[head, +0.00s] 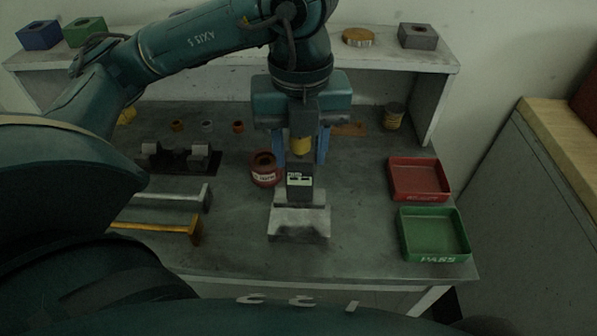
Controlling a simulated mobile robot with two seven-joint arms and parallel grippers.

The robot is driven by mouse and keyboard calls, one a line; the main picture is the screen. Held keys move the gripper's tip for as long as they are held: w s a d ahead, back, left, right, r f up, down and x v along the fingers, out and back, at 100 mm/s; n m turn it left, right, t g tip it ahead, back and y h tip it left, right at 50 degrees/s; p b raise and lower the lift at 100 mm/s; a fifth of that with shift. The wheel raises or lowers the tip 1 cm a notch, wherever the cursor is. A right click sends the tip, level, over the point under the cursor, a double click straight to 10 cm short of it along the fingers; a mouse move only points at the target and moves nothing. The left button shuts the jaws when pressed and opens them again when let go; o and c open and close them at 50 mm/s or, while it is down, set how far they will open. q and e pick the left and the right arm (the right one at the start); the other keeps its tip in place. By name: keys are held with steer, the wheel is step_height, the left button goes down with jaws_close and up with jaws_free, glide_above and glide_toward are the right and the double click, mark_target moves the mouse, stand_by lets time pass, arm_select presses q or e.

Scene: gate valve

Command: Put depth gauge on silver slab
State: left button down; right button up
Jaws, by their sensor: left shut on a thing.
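My left gripper (301,157) points down over the middle of the bench, its blue fingers shut around the depth gauge. The gauge has a dark body (300,184) with a pale display, and a yellow part shows between the fingers. It is upright. The silver slab (299,229) is a pale grey block near the front of the bench, directly below the gauge in the picture. A grey stepped piece lies between the dark body and the slab; I cannot tell which it belongs to, or whether gauge and slab touch. My right gripper is not in view.
A red round container (264,174) stands close left of the gauge. A red tray (420,180) and a green tray (433,236) lie at right. A silver bar (165,201) and an orange bar (160,229) are at left. The bench is clear between slab and trays.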

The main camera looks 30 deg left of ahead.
mark_target(300, 174)
arm_select(q)
steer(key=shift+f, duration=2.5)
steer(key=shift+f, duration=0.15)
steer(key=c, duration=0.8)
jaws_free()
steer(key=shift+c, duration=0.2)
step_height(300, 174, up, 12)
steer(key=shift+r, duration=0.15)
